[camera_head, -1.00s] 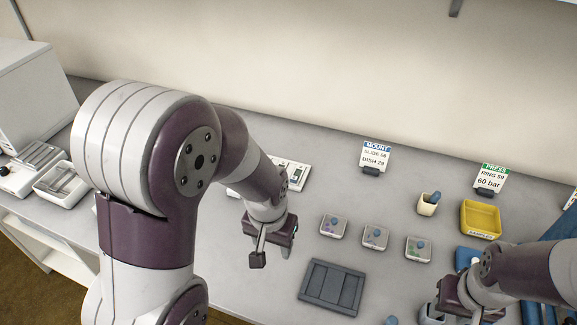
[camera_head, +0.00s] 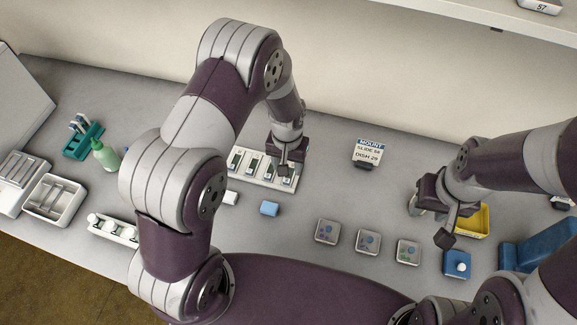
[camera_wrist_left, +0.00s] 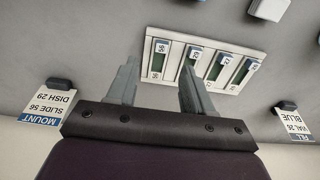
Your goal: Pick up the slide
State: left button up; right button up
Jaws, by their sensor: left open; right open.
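A white slide holder (camera_head: 238,171) with several dark slides in a row stands on the bench, partly behind my left arm. It also shows in the left wrist view (camera_wrist_left: 205,84). The slide labelled 56 (camera_wrist_left: 158,62) is at the left end of the row there. My left gripper (camera_head: 284,170) is open and over the right end of the holder. In the left wrist view its two fingers (camera_wrist_left: 160,82) appear on either side of slide 56, with nothing held; their height above it is unclear. My right gripper (camera_head: 431,222) is open beside the yellow tray (camera_head: 487,222).
A MOUNT sign (camera_head: 368,153) reading slide 56, dish 29 stands right of the holder. Several small dishes (camera_head: 327,231) sit in a row in front. A green bottle (camera_head: 106,155) and teal rack (camera_head: 82,141) stand at left.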

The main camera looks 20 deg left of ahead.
aim_at(287, 178)
pick_arm(q)
jog(key=f+p, duration=0.1)
jog(key=f, duration=0.1)
jog(key=f+p, duration=0.1)
jog(key=f, duration=0.1)
jog(key=w+f+p, duration=0.1)
jog(key=f, duration=0.1)
jog(key=shift+a+f, duration=0.25)
jog(key=shift+f, duration=0.15)
jog(key=shift+s+d+f, duration=0.1)
jog(key=shift+s+f, duration=0.05)
jog(key=shift+f, duration=0.2)
jog(key=shift+s, duration=0.15)
grip_shut()
pick_arm(e)
jog(key=r, duration=0.3)
jog(key=shift+w+a, duration=0.15)
jog(key=shift+w, duration=0.15)
